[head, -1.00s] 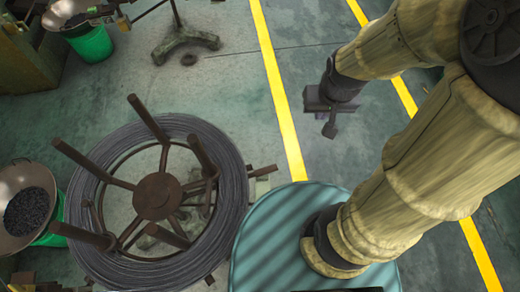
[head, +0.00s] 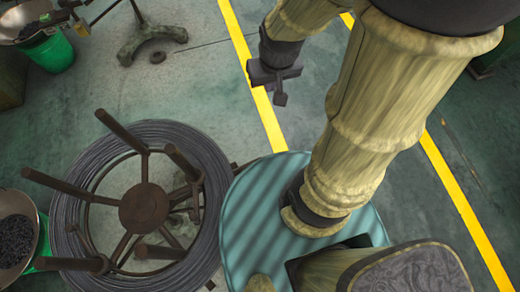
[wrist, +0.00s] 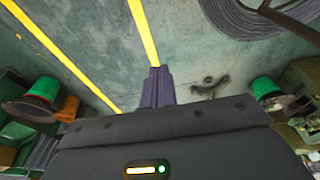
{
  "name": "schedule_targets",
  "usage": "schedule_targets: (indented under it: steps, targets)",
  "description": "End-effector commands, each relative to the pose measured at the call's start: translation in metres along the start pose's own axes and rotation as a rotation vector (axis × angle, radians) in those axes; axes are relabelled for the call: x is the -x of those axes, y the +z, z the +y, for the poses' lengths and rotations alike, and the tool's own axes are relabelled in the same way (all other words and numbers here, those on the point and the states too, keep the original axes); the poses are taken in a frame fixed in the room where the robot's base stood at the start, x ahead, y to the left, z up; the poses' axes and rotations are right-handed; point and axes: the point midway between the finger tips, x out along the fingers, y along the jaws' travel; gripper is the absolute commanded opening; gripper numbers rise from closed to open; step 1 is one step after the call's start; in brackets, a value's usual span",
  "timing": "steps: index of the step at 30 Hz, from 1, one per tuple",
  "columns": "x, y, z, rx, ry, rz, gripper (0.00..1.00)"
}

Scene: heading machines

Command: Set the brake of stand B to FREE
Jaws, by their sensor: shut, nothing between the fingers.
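A stand (head: 118,252) with a brown hub and upright posts carries a large coil of grey wire (head: 203,150) at the left of the head view. No letter shows on it, so I cannot tell whether it is stand B. I cannot make out a brake lever or a FREE mark. My gripper (head: 280,98) is shut and empty, over the floor beyond and to the right of the coil, touching nothing. In the wrist view its shut fingers (wrist: 158,85) point over bare floor, and part of the wire coil (wrist: 245,18) shows at the top right.
Another stand's grey foot (head: 150,38) stands at the top left. Green buckets (head: 58,52) carry pans of small dark parts at the left. A pan (head: 15,240) sits close to the coil. Yellow lines (head: 250,75) cross the open floor.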

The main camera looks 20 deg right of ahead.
Motion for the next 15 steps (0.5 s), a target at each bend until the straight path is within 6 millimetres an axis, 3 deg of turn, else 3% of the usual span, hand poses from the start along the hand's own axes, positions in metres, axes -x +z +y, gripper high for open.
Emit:
schedule_targets:
  steps: [5,15]
  targets:
    - [-0.045,-0.006,-0.002,-0.003,-0.005,-0.045,0.00]
    - [-0.186,-0.027,0.001,-0.027,-0.012,-0.201,0.00]
